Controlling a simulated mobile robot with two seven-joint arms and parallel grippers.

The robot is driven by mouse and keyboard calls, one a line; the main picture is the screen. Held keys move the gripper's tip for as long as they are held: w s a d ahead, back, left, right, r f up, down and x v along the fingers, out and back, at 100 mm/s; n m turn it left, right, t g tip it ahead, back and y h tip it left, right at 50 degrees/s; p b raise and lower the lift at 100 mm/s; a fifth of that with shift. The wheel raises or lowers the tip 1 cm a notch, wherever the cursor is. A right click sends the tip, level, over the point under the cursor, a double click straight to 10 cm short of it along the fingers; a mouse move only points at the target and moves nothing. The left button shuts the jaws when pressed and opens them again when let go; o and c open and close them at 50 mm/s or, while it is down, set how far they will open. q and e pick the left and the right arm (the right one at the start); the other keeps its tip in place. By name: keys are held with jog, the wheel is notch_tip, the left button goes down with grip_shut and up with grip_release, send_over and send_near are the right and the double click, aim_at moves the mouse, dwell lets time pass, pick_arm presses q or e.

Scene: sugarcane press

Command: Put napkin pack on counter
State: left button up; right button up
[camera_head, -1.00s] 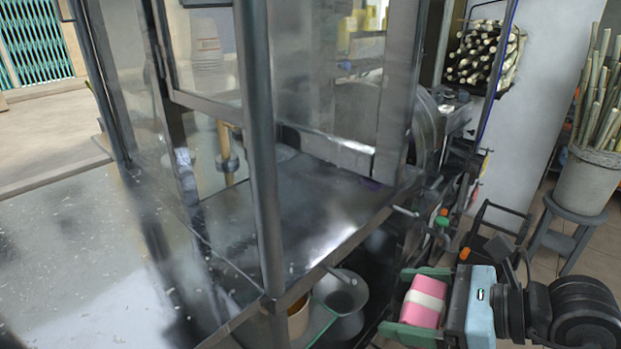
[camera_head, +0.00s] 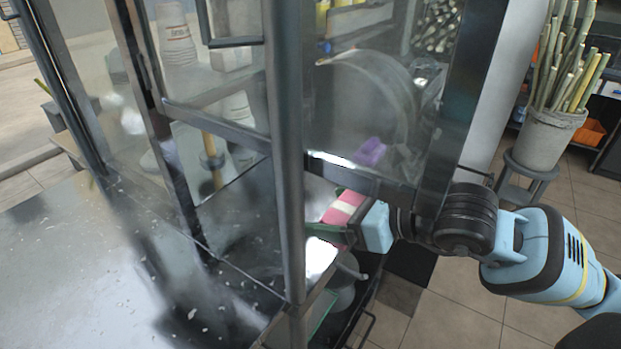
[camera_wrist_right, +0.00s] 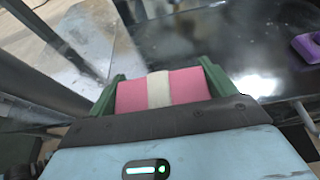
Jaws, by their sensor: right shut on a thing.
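The napkin pack (camera_head: 343,208) is pink with a white band. My right gripper (camera_head: 335,216) is shut on it, with green fingers on either side. The right wrist view shows the pack (camera_wrist_right: 190,87) across the front between the two fingers (camera_wrist_right: 161,88). The pack is at the open side of the glass-walled press cabinet, over or near the edge of its dark metal counter (camera_head: 240,240). I cannot tell whether it touches the counter, which also shows ahead in the right wrist view (camera_wrist_right: 215,40). My left gripper is not in view.
A metal post (camera_head: 287,150) stands left of the gripper. A purple object (camera_head: 370,152) lies farther in on the counter. Stacked cups (camera_head: 176,35) stand behind the glass. A pot of canes (camera_head: 550,135) is at the right.

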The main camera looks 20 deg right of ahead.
jog(key=p, duration=0.1)
send_over(306, 192)
jog(key=shift+s+f, duration=0.3)
jog(key=shift+f, duration=0.35)
jog(key=shift+w+f, duration=0.2)
jog(key=shift+w, duration=0.05)
jog(key=shift+f, duration=1.55)
jog(key=shift+f, duration=0.1)
jog(key=shift+f, duration=0.1)
jog(key=o, duration=0.9)
jog(key=shift+r, duration=0.2)
jog(key=v, duration=1)
jog(key=shift+s+d, duration=0.3)
jog(key=shift+s+d+r, duration=0.3)
jog(key=shift+s, duration=0.2)
